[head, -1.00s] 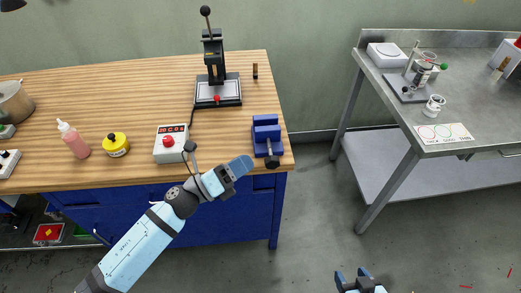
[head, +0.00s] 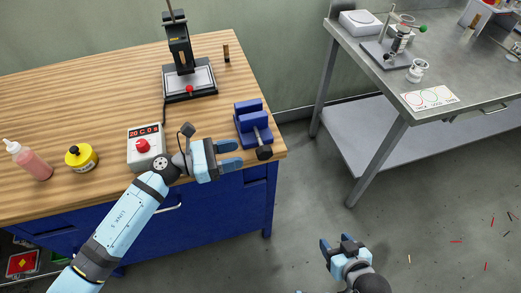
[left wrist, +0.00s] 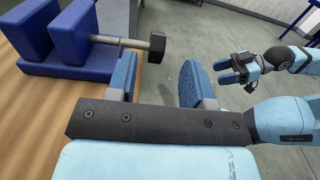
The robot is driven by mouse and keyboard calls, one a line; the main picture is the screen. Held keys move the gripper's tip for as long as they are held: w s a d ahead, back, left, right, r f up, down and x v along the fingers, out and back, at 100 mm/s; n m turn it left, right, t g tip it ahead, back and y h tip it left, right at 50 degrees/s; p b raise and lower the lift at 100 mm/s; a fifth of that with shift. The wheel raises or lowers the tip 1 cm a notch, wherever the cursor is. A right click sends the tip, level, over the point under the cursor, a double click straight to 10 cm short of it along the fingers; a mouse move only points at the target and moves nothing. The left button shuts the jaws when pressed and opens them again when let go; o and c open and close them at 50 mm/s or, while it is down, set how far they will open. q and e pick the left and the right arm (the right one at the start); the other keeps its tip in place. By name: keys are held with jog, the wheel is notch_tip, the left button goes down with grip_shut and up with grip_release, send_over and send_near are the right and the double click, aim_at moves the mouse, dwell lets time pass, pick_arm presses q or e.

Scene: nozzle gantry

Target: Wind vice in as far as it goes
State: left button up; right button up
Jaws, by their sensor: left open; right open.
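The blue vice (head: 251,118) sits at the right front corner of the wooden bench. Its screw ends in a black handle knob (head: 264,152) that sticks out past the bench's front edge. In the left wrist view the vice (left wrist: 72,45) is at upper left, with a gap between its two blue jaws, and the knob (left wrist: 157,46) is just beyond my fingers. My left gripper (head: 236,154) is open and empty, a little left of the knob and apart from it. My right gripper (head: 337,248) is open and empty over the floor at lower right.
A steel table (head: 450,75) stands at right. The floor between is free.

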aim_at(258, 151)
pick_arm(q)
jog(key=x, duration=0.2)
jog(key=f+p+x, duration=0.1)
jog(key=x, duration=0.4)
jog(key=shift+w+d+f, duration=0.15)
jog(key=shift+d+f, duration=0.05)
jog(key=shift+p, duration=0.3)
grip_shut()
